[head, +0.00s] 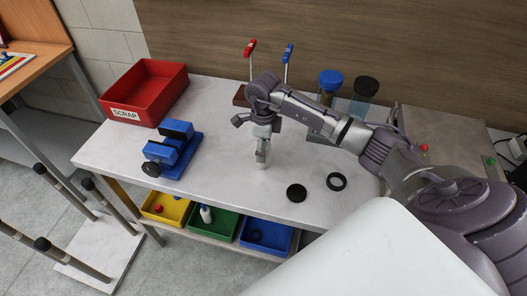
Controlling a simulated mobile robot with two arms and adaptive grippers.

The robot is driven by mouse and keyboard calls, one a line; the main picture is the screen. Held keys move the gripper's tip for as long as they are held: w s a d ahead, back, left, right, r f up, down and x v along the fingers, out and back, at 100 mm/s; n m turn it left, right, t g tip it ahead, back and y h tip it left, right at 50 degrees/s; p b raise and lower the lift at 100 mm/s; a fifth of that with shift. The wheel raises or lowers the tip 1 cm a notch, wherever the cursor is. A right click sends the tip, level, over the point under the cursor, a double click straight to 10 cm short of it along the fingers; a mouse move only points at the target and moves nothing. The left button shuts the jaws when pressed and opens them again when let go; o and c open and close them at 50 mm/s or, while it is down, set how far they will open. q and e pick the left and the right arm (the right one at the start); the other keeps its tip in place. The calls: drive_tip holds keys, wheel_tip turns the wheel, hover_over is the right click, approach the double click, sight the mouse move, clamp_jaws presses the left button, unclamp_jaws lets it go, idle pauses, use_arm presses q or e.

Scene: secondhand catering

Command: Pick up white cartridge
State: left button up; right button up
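My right gripper (263,152) comes in from the right in the head view and points down over the middle of the white table. A small pale, upright piece (263,166) shows at its fingertips, close to the tabletop; it may be the white cartridge. The fingers look close together, but at this size I cannot tell whether they are shut on it. Another small white piece (206,214) stands in the green bin (222,228) below the table's front edge. My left gripper is not in view.
A red scrap bin (148,92) and a blue vise (172,153) stand at the left of the table (225,172). A black disc (296,193) and a black ring (336,182) lie at front right. Behind are red and blue handled tools and two lidded jars. Yellow (178,212) and blue (268,240) bins sit below.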

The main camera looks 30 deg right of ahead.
drive_tip(key=shift+c, duration=0.4)
drive_tip(key=c, duration=1.2)
drive_tip(key=shift+r, duration=0.1)
